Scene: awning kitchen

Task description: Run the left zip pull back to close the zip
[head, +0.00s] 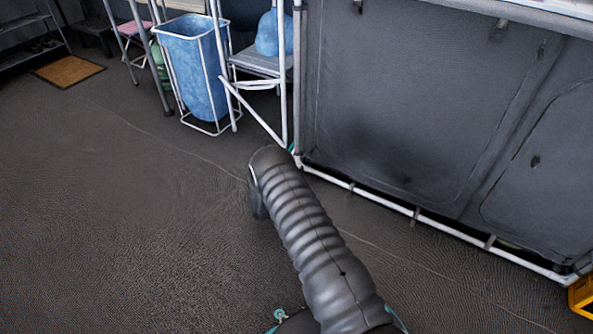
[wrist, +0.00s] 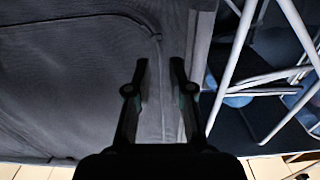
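The grey fabric cabinet (head: 400,110) stands at the right in the head view, with dark seams or zip lines along its front panels. A small dark tab (head: 535,160) shows on its right panel; I cannot tell whether it is a zip pull. In the wrist view the fabric front (wrist: 70,70) fills the left and middle, and a curved seam (wrist: 155,38) runs down between the fingers. My gripper (wrist: 159,65) is open, its two fingers apart in front of the fabric near the cabinet's edge. No zip pull is clearly visible between them. In the head view my arm hides the gripper.
White tube rails (head: 420,215) run along the cabinet's foot. A blue bin in a white frame (head: 195,75) and a grey stool (head: 262,65) stand left of the cabinet. A yellow crate (head: 582,296) is at the lower right. The dark floor at left is clear.

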